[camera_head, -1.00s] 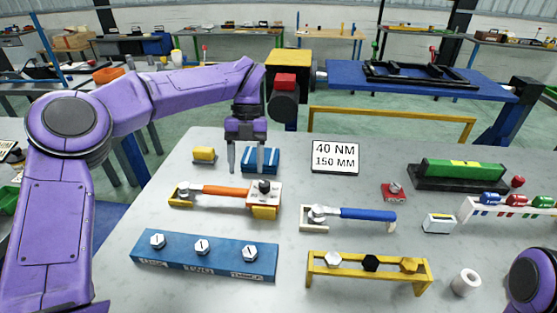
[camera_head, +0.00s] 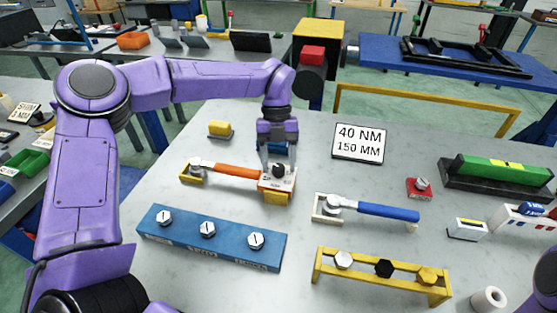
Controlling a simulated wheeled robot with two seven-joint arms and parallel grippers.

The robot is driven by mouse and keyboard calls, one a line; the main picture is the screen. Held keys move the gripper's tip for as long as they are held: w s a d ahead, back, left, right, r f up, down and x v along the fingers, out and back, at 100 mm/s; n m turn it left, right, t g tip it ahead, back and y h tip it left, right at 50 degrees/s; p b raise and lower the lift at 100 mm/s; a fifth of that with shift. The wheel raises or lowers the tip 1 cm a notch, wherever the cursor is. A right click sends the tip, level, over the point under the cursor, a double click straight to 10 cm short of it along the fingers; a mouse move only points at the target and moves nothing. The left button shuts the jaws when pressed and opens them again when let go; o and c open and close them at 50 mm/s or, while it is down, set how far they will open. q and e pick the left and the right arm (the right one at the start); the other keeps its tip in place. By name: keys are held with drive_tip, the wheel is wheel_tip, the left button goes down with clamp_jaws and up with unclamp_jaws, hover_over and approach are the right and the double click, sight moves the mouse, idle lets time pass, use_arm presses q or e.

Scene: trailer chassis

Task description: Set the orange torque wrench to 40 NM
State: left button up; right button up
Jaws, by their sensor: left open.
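The orange torque wrench (camera_head: 236,171) lies at the left middle of the table. Its grey head rests in a yellow cradle (camera_head: 193,179), and its handle runs right into a small white, red and yellow block (camera_head: 277,190). A dark knob (camera_head: 279,171) sits on top of that block. My left gripper (camera_head: 279,173) points down at the block, open, its fingers on either side of the knob. I cannot tell whether they touch it. A sign (camera_head: 361,143) behind reads 40 NM and 150 MM. My right gripper is out of view.
A blue-handled wrench (camera_head: 372,211) lies to the right. A blue bolt block (camera_head: 190,247) and a yellow rack (camera_head: 383,278) stand in front. A yellow block (camera_head: 219,130) and a partly hidden blue block are behind. A red block (camera_head: 419,188) is farther right.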

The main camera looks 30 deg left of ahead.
use_arm(q)
drive_tip(key=shift+s+f, duration=0.15)
drive_tip(key=shift+s, duration=0.05)
drive_tip(key=shift+w, duration=0.1)
drive_tip(key=c, duration=1)
drive_tip(key=shift+m+p, duration=0.5)
drive_tip(key=shift+p, duration=0.2)
drive_tip(key=shift+c, duration=0.2)
drive_tip(key=m+p, duration=0.1)
drive_tip(key=m+y+p, duration=0.1)
drive_tip(key=m+p, duration=0.1)
drive_tip(key=shift+d+r+g+y, duration=0.15)
drive_tip(key=shift+r+g+y, duration=0.1)
drive_tip(key=shift+g+y, duration=0.05)
drive_tip(key=m+y+p, duration=0.1)
drive_tip(key=m+p, duration=0.2)
drive_tip(key=shift+d+m, duration=0.1)
drive_tip(key=shift+m, duration=0.2)
drive_tip(key=shift+f+m+y+p, duration=0.2)
drive_tip(key=shift+m+y+p, duration=0.95)
drive_tip(key=shift+m, duration=0.85)
drive_tip(key=shift+d+f, duration=0.1)
drive_tip(key=o, duration=1)
